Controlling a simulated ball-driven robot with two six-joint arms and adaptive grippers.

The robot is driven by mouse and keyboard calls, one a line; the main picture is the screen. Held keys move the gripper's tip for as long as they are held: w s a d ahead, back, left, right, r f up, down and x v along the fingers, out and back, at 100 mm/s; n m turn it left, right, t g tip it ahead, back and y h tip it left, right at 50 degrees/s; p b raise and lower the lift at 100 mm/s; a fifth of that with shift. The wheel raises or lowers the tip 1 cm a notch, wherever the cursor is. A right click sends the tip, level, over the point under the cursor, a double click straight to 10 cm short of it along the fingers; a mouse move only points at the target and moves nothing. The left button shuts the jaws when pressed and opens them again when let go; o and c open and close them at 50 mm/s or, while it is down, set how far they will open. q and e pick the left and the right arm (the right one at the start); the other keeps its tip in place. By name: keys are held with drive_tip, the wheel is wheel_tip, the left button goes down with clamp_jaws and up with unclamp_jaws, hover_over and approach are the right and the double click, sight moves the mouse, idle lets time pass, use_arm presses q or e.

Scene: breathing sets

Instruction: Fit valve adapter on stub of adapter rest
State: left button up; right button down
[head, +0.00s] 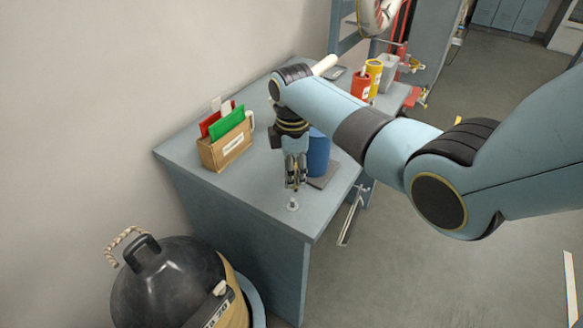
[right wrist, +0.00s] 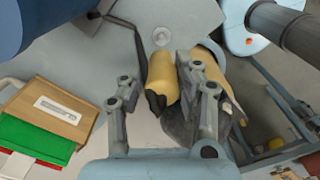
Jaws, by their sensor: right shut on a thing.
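My right gripper (head: 296,184) points down over the front part of the grey table. It is shut on the valve adapter, a yellow-tan cylinder with a dark end (right wrist: 162,80), which sits between the two fingers in the right wrist view (right wrist: 163,93). In the head view the adapter is mostly hidden by the fingers. The adapter rest (head: 293,205) is a small pale round piece with a stub on the tabletop, just below the fingertips. It also shows in the right wrist view (right wrist: 162,37), just beyond the adapter's far end; adapter and rest look apart. My left gripper is not in view.
A blue cylinder (head: 318,152) stands on a grey pad close beside the gripper. A wooden box (head: 226,150) with green and red cards is to the left. Red and yellow containers (head: 373,76) stand at the back.

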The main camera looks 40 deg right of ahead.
sight(292, 199)
drive_tip(key=shift+f, duration=0.3)
drive_tip(key=shift+f+b, duration=1.55)
drive_tip(key=shift+f, duration=0.5)
use_arm(q)
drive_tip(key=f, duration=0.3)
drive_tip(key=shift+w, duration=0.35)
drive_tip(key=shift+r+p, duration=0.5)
drive_tip(key=shift+p, duration=0.05)
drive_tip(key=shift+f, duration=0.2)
use_arm(e)
drive_tip(key=shift+f, duration=0.2)
use_arm(q)
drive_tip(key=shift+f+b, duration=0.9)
drive_tip(key=shift+b, duration=0.25)
use_arm(e)
drive_tip(key=shift+f, duration=1.35)
drive_tip(key=c, duration=0.9)
unclamp_jaws()
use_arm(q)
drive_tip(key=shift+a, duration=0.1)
use_arm(e)
drive_tip(key=shift+o, duration=0.2)
